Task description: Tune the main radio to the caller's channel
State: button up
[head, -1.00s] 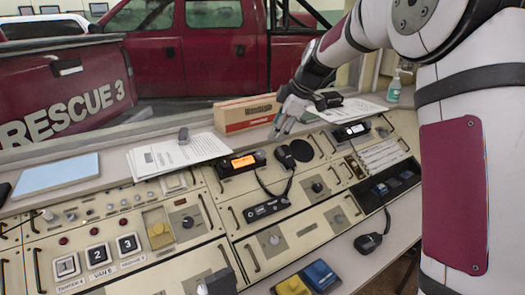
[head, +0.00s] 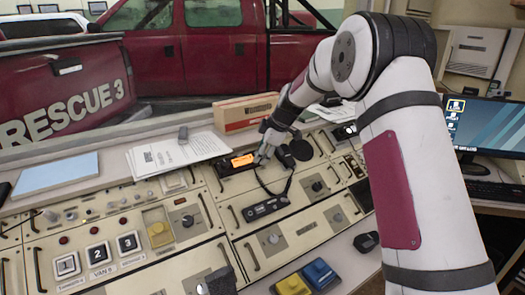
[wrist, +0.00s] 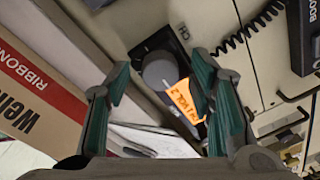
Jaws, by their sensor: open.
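The main radio, a black box with a lit orange display (head: 243,160), sits on the console's upper edge. In the wrist view its orange display (wrist: 185,100) shows dark lettering turned sideways, which I cannot read surely. A round grey knob (wrist: 160,72) sits beside the display. My gripper (head: 262,156) is at the radio's right end in the head view and hides the knob there. In the wrist view my gripper (wrist: 160,68) is open, its green-padded fingers on either side of the knob. I cannot tell whether they touch it.
A cardboard box (head: 245,112) stands behind the radio, and papers (head: 178,153) lie to its left. Numbered buttons (head: 98,254) are front left.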

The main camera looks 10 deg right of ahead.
jog(key=c, duration=1.2)
jog(key=shift+o, duration=0.2)
jog(key=shift+m, duration=0.4)
jog(key=m+b, duration=0.2)
jog(key=m, duration=0.2)
jog(key=shift+m, duration=0.4)
jog(key=m+b, duration=0.1)
jog(key=m, duration=0.4)
jog(key=shift+s+t+b, duration=0.1)
jog(key=shift+t+b, duration=0.25)
jog(key=shift+t, duration=0.05)
jog(key=m, duration=0.8)
jog(key=m+p, duration=0.1)
jog(key=m, duration=0.2)
jog(key=shift+t+h, duration=0.3)
jog(key=shift+f, duration=0.1)
